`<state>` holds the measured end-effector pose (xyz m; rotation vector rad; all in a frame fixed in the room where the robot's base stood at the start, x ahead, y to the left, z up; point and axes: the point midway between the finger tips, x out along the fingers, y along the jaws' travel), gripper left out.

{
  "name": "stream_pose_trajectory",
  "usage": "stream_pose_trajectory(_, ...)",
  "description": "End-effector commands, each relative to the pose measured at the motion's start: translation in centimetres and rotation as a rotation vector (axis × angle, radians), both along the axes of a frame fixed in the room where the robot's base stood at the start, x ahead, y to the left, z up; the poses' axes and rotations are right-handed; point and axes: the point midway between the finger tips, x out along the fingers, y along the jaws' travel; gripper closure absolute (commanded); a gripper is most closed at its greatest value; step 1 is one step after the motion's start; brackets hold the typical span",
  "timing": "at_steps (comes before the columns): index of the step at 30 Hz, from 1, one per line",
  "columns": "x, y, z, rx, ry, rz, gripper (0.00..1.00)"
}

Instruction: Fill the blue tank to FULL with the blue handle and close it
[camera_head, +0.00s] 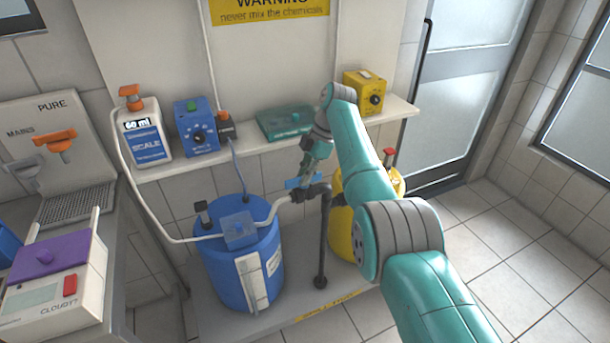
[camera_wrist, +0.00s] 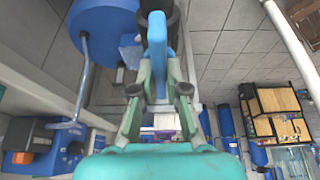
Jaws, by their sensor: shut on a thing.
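The blue tank (camera_head: 241,262) stands on a low platform, with a pale vertical gauge strip on its front; I cannot read its level. The blue handle (camera_head: 305,182) sits on a dark valve and pipe just right of the tank. My gripper (camera_head: 313,165) reaches down onto it from above. In the wrist view my gripper (camera_wrist: 160,95) has its fingers closed around the blue handle (camera_wrist: 157,45). The tank also shows at the upper left of the wrist view (camera_wrist: 100,25). My fingers hide part of the handle in the head view.
A yellow tank (camera_head: 345,225) stands behind my arm, partly hidden. Above is a shelf (camera_head: 240,148) with a white scale bottle (camera_head: 145,140), a blue dial box (camera_head: 196,135), a teal box (camera_head: 285,122) and a yellow dial box (camera_head: 365,92). Clear tiled floor lies at right.

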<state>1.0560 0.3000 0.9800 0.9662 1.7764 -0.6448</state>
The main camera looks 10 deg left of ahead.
Motion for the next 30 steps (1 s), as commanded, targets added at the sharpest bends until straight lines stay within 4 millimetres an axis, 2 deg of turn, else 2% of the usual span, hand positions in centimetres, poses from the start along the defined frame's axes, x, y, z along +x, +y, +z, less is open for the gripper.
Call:
stream_pose_trajectory(21,-0.01,-0.12,-0.14,-0.003,0.001,0.042,1.00)
stream_pose_trajectory(22,-0.01,-0.11,-0.15,-0.003,0.001,0.042,0.81)
stream_pose_trajectory(24,-0.01,-0.11,-0.15,-0.003,0.001,0.042,0.64)
stream_pose_trajectory(25,-0.01,-0.10,-0.13,-0.003,0.001,0.042,0.61)
stream_pose_trajectory(30,0.01,-0.05,-0.07,-0.001,0.000,0.042,0.61)
